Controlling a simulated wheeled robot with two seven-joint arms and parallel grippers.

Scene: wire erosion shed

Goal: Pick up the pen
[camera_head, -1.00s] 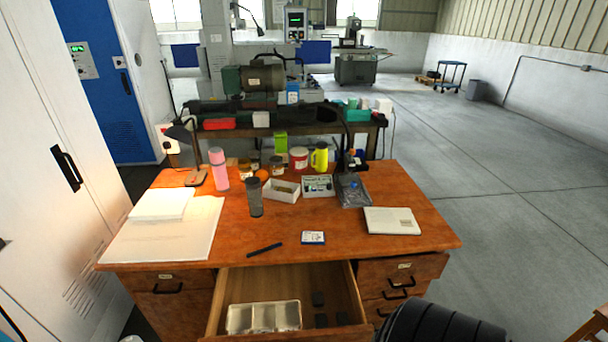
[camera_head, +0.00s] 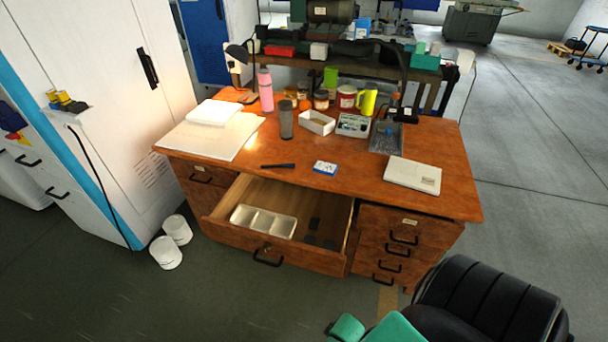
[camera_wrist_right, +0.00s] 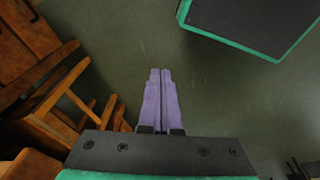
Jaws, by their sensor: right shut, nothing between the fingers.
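The pen (camera_head: 278,166) is a thin dark stick lying flat on the wooden desk (camera_head: 260,186), near its front edge and above the open drawer. In the right wrist view my right gripper (camera_wrist_right: 161,75) shows two purple fingers pressed together with nothing between them. It hangs over bare floor, away from the desk. My left gripper is in neither view.
The open drawer (camera_head: 215,228) juts out from the desk front and holds a white divided tray (camera_head: 236,214). A black chair (camera_head: 490,305) stands front right. Wooden furniture (camera_wrist_right: 35,60) is beside my right gripper.

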